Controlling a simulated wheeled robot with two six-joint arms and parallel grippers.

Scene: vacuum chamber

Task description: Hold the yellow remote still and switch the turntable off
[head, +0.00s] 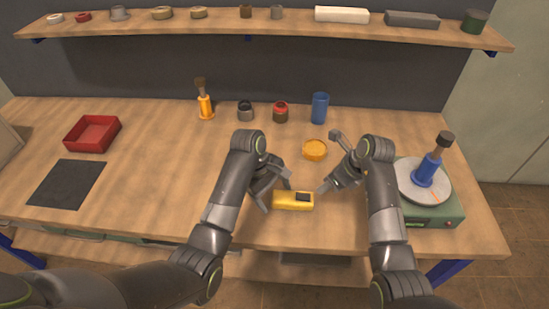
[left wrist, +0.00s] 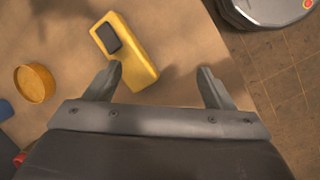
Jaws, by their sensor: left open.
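The yellow remote (head: 283,201) lies on the bench near its front edge, with a dark panel on top; it also shows in the left wrist view (left wrist: 142,68). My left gripper (head: 277,196) is open at the remote's left end. In the left wrist view its fingertips (left wrist: 160,68) are apart, one close beside the remote; contact cannot be told. My right gripper (head: 327,187) is right of the remote, its jaw opening unclear. The turntable (head: 440,190) at the right has a green base and grey disc carrying a blue piece with a dark cap (head: 430,168). A small red spot (head: 421,224) shows on its front.
A round orange-yellow dish (head: 315,149) sits behind the remote. A blue cylinder (head: 320,107), a red-topped jar (head: 280,112), a grey jar (head: 245,111) and an orange piece (head: 205,105) stand farther back. A red tray (head: 92,134) and dark mat (head: 66,184) lie left.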

